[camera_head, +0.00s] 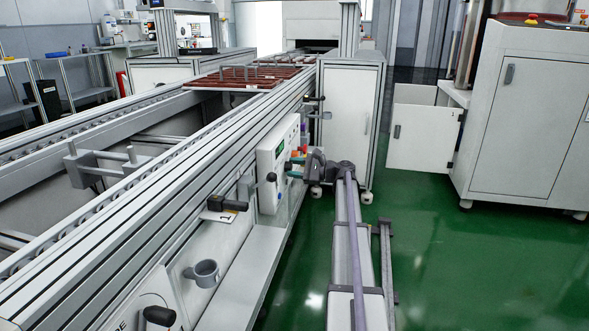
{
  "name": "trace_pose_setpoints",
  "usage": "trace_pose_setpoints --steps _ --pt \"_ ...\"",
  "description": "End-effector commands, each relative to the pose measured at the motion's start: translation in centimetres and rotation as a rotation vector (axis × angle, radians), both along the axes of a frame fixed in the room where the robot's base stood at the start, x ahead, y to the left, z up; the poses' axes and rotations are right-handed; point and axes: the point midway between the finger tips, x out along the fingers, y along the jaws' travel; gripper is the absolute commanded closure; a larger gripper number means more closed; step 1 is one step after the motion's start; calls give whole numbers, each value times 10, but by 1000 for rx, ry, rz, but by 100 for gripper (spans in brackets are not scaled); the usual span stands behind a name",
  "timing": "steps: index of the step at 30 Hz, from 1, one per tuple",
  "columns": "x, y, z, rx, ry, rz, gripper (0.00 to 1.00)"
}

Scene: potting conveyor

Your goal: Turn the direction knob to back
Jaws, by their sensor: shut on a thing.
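The white control box (268,202) is fixed to the side of the conveyor, in the middle of the head view. It has a small dark display and a black knob (271,177) on its near side. My gripper (292,167) reaches the box's panel from the right, with teal and orange-red parts at its tip. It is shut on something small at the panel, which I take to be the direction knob. The gripper hides that knob, so its pointer and labels cannot be read.
The conveyor frame (180,190) runs from front left to the back, with dark red trays (245,78) on it. A grey cup holder (202,273) and black-handled parts stick out nearby. A white cabinet (347,115) stands behind; green floor (450,260) is clear at right.

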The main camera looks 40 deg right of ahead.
Motion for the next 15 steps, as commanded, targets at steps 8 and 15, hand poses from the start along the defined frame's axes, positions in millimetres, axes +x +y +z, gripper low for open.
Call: trace_pose_setpoints --steps 8,15 --pt "0 0 0 -205 -160 0 84" --pt "0 0 0 -384 -301 0 84"
